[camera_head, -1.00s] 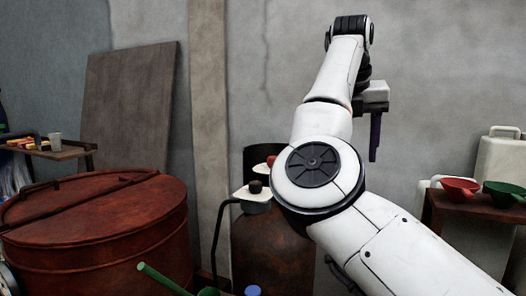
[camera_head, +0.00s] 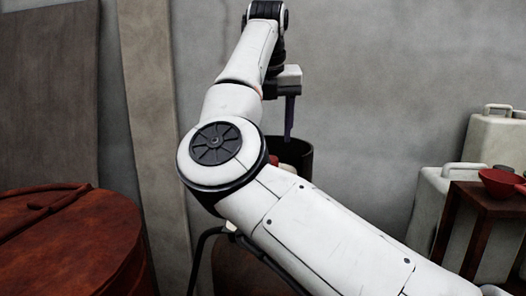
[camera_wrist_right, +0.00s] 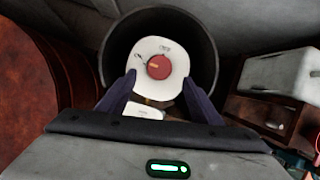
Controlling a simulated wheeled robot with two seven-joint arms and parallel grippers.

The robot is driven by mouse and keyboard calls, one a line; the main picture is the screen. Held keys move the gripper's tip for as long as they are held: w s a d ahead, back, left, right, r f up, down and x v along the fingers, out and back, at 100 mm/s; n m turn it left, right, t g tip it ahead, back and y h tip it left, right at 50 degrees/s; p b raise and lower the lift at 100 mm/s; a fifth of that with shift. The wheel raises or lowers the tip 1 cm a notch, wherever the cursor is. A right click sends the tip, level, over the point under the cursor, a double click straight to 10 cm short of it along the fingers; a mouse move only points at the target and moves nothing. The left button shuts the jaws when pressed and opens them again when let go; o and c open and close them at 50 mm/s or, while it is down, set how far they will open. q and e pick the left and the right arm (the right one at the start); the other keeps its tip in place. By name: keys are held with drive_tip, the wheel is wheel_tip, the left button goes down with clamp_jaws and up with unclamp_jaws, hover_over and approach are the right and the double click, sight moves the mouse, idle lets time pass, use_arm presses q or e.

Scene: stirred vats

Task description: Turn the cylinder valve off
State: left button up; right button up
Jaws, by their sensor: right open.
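The rusty brown cylinder (camera_head: 240,272) stands behind my right arm, which hides most of it. Its dark open collar (camera_head: 298,158) shows just past the arm. In the right wrist view, a round red valve knob (camera_wrist_right: 159,67) sits on a white disc (camera_wrist_right: 143,58) inside the dark collar (camera_wrist_right: 205,45). My right gripper (camera_head: 289,137) points down above the collar in the head view. In the wrist view its two dark fingers (camera_wrist_right: 159,84) are apart, one on each side below the knob, with nothing between them. I cannot tell the exact height gap. My left gripper is out of view.
A large rusty vat (camera_head: 75,245) stands at the left. At the right, a small brown table (camera_head: 475,215) holds a red bowl (camera_head: 500,184), with pale jerrycans (camera_head: 492,138) behind it. A concrete pillar (camera_head: 155,120) and wall close off the back.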

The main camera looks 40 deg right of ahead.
drive_tip(key=x, duration=0.5)
drive_tip(key=shift+f, duration=0.3)
drive_tip(key=shift+w+d+f, duration=0.2)
drive_tip(key=shift+w+f, duration=0.05)
drive_tip(key=shift+f, duration=0.2)
drive_tip(key=c, duration=1.1)
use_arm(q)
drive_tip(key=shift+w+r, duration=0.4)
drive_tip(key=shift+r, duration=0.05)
use_arm(e)
drive_tip(key=shift+o, duration=0.2)
